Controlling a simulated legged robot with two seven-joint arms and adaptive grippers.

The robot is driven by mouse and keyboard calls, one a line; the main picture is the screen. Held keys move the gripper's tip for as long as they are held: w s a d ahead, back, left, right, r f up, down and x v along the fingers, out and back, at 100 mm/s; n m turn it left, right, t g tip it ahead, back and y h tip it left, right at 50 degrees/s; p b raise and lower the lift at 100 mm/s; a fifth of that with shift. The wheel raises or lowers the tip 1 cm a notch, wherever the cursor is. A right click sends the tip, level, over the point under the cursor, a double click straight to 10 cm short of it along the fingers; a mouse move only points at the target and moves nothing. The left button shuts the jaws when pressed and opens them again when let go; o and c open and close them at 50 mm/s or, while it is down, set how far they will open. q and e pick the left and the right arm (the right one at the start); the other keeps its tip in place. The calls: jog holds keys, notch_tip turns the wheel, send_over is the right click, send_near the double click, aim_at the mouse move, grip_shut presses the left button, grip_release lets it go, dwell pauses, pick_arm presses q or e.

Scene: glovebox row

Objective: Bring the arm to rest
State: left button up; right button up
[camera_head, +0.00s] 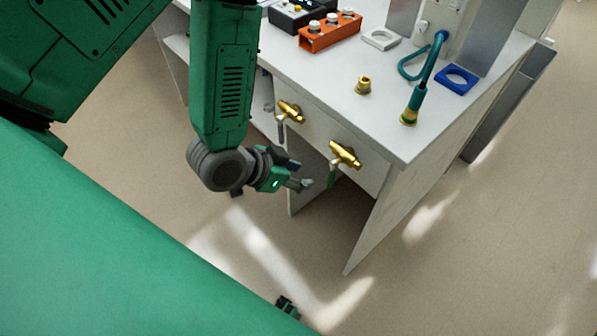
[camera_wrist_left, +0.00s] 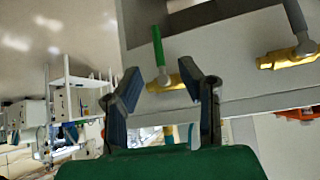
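My left arm hangs down from the top left of the head view. Its gripper (camera_head: 298,176) is in front of the bench, just left of the brass valve with the green handle (camera_head: 345,154). In the left wrist view the two fingers of this gripper (camera_wrist_left: 160,84) stand apart with nothing between them. The green-handled valve (camera_wrist_left: 166,82) shows behind the fingertips, and I cannot tell the exact gap.
The white bench (camera_head: 385,128) is close to the gripper. A second brass valve (camera_head: 291,110) is on its front. Floor below is open.

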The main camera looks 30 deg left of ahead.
pick_arm(q)
jog(key=shift+d, duration=0.1)
jog(key=shift+a, duration=0.25)
jog(key=s+a+f+n+g+y, duration=0.2)
jog(key=s+f, duration=0.3)
jog(key=s, duration=0.4)
jog(key=s+a+f+n+g+y+b, duration=0.1)
jog(key=s+a+f+n+g+y, duration=0.1)
jog(key=s+a+f+g, duration=0.3)
jog(key=s+f+n, duration=0.1)
jog(key=s, duration=0.2)
jog(key=shift+s, duration=0.4)
